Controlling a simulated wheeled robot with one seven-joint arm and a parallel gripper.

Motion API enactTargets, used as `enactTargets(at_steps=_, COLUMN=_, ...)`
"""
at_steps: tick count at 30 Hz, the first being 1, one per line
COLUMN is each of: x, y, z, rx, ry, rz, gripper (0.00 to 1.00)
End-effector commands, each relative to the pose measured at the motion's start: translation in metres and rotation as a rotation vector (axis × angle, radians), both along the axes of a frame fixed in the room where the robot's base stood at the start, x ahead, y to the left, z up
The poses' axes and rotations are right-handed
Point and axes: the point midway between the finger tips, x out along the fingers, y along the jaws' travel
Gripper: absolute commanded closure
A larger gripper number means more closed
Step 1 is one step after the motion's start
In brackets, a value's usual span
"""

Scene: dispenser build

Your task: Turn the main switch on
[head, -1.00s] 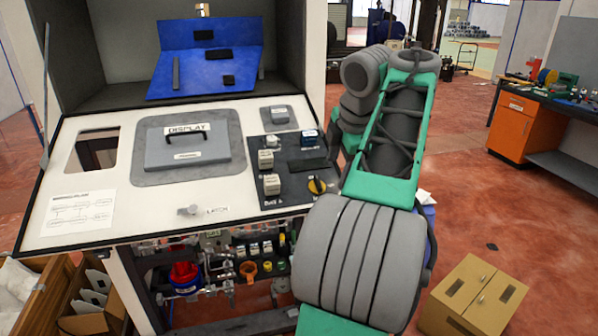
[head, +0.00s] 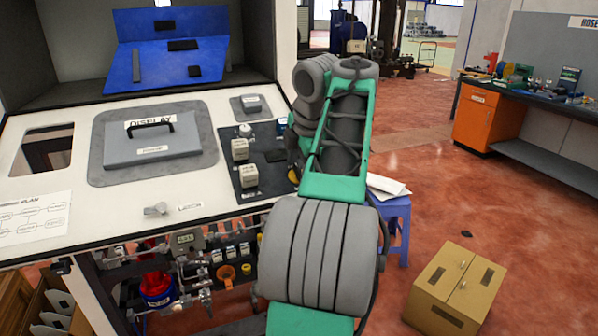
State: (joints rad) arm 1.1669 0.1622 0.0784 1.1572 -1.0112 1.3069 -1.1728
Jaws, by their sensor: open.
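A dark control plate (head: 247,190) is set into the right side of the white sloping panel (head: 60,120). A yellow rotary knob (head: 293,175), which looks like the main switch, sits at its right edge. My arm covers most of this knob, so its handle and position cannot be read. Pale block-shaped controls (head: 249,176) stand to its left on the plate. My grey and green arm reaches up across the panel's right edge. My gripper is hidden behind the arm links and does not show.
A grey hatch with a handle (head: 155,150) marked DISPLAY and a small latch (head: 155,209) are on the panel. A blue stool (head: 398,215) with papers is close right of my arm. A cardboard box (head: 455,288) lies on the floor. Open floor spreads right.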

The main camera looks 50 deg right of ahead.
Motion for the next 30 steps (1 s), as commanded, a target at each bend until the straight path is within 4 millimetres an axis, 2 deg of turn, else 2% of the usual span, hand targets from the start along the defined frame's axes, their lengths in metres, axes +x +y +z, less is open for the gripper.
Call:
enactTargets(at_steps=2, x=-0.0002, y=-0.0002, z=0.0002, rx=0.0, ry=0.0, rz=-0.001, gripper=0.39)
enactTargets(at_steps=23, x=-0.0008, y=-0.0005, z=0.0, rx=0.001, ry=0.0, rz=-0.002, gripper=0.96)
enactTargets(at_steps=30, x=-0.0009, y=-0.0004, z=0.0003, rx=0.006, ry=-0.002, rz=-0.016, gripper=0.97)
